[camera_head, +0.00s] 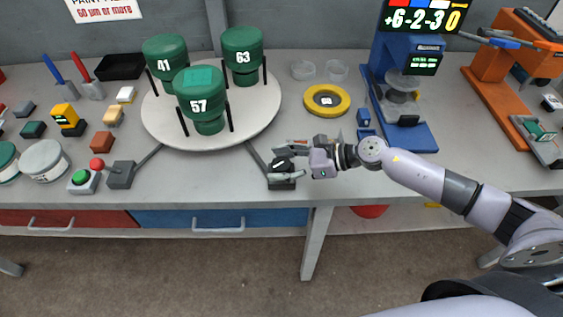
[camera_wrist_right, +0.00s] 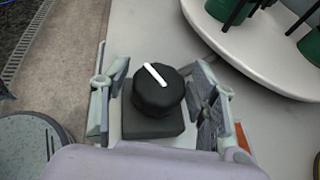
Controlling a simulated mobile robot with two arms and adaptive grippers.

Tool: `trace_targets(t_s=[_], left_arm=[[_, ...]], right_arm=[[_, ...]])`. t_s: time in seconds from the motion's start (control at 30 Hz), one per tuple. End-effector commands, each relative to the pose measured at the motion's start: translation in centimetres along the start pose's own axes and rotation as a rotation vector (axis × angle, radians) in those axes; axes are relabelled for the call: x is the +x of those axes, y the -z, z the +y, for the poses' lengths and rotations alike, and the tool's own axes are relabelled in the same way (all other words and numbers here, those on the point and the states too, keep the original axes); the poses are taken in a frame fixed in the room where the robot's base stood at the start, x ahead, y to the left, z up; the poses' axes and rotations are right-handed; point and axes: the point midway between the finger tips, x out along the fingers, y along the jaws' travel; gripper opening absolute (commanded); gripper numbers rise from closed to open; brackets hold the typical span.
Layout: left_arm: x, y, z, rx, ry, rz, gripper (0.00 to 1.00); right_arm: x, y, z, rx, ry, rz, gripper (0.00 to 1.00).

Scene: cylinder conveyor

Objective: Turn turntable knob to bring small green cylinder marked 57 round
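The white round turntable (camera_head: 240,125) carries green cylinders marked 41 (camera_head: 165,54), 63 (camera_head: 242,50) and 57 (camera_head: 200,90), each between black posts. The cylinder marked 57 stands at the turntable's front, nearest me. The black knob (camera_wrist_right: 158,88) with a white pointer line sits on a dark block at the table's front edge. My right gripper (camera_wrist_right: 160,95) is open, with its fingers on both sides of the knob; I cannot tell whether they touch it. It also shows in the head view (camera_head: 287,160), beside the knob. My left gripper is not in view.
A box with green and red buttons (camera_head: 84,181) stands at the left front. A yellow ring (camera_head: 327,100) lies right of the turntable. A blue stand (camera_head: 410,130) and an orange stand (camera_head: 495,90) are further right. Small blocks lie on the left.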

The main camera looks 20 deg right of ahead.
Motion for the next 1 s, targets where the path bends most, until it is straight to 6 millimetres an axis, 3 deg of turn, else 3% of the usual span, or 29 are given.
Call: trace_targets(t_s=[0.57,1.0], left_arm=[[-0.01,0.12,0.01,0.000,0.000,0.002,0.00],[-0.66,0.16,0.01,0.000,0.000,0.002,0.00]], right_arm=[[-0.03,0.01,0.02,0.001,-0.001,0.000,0.13],[-0.03,0.04,0.03,0.024,0.053,0.000,0.13]])
